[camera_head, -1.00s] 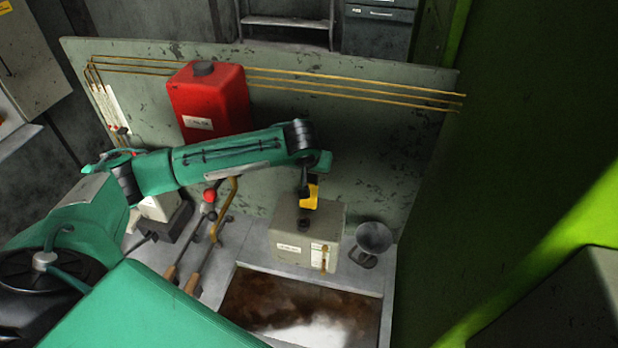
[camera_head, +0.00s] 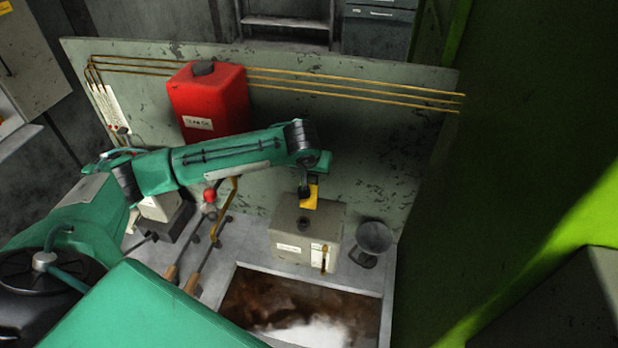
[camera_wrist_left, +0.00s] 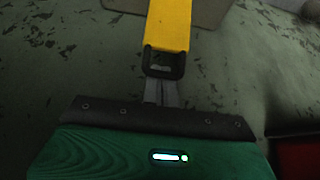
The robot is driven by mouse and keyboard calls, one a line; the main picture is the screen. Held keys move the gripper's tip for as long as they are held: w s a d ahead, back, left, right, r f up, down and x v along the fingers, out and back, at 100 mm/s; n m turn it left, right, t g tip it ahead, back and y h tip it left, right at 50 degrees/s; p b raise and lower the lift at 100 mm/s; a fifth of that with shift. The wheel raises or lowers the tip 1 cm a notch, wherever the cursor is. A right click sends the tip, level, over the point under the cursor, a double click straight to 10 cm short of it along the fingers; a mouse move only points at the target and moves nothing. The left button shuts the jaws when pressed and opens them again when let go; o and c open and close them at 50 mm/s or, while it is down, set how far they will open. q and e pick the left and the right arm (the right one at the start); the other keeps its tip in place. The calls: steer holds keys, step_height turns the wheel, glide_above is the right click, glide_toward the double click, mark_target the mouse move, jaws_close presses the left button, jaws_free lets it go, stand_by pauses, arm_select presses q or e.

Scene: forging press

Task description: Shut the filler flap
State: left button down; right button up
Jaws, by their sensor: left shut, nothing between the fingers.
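The grey filler box (camera_head: 283,238) stands on the bench, with a dark round filler mouth (camera_head: 303,223) on its top. A yellow piece, seemingly the filler flap (camera_head: 311,198), stands up at the back of the mouth. It is not lying over the mouth. My left gripper (camera_head: 304,191) is shut and empty at the flap's upper part. In the left wrist view, the yellow flap (camera_wrist_left: 168,25) lies straight beyond the shut fingertips (camera_wrist_left: 163,66). I cannot tell whether they touch it. My right gripper is not in view.
A grey funnel-shaped cup (camera_head: 373,238) stands right of the box. Levers with wooden handles (camera_head: 192,283) and a red knob are to the left. A red can (camera_head: 208,100) stands behind my left arm. A brown-stained pit (camera_head: 290,305) opens in front.

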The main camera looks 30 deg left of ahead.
arm_select(q)
steer(key=shift+s+d+p, duration=0.2)
steer(key=shift+s+p, duration=0.2)
steer(key=shift+s, duration=0.35)
steer(key=shift+s+d+p, duration=0.15)
steer(key=shift+s+p, duration=0.2)
steer(key=shift+s, duration=0.35)
steer(key=shift+s+d+f, duration=0.1)
steer(key=shift+s+d, duration=0.05)
steer(key=shift+s, duration=0.4)
steer(key=shift+s+d+f, duration=0.1)
steer(key=shift+s+d, duration=0.05)
steer(key=shift+s, duration=0.35)
steer(key=shift+r, duration=0.15)
step_height(320, 180, up, 7)
stand_by(0.4)
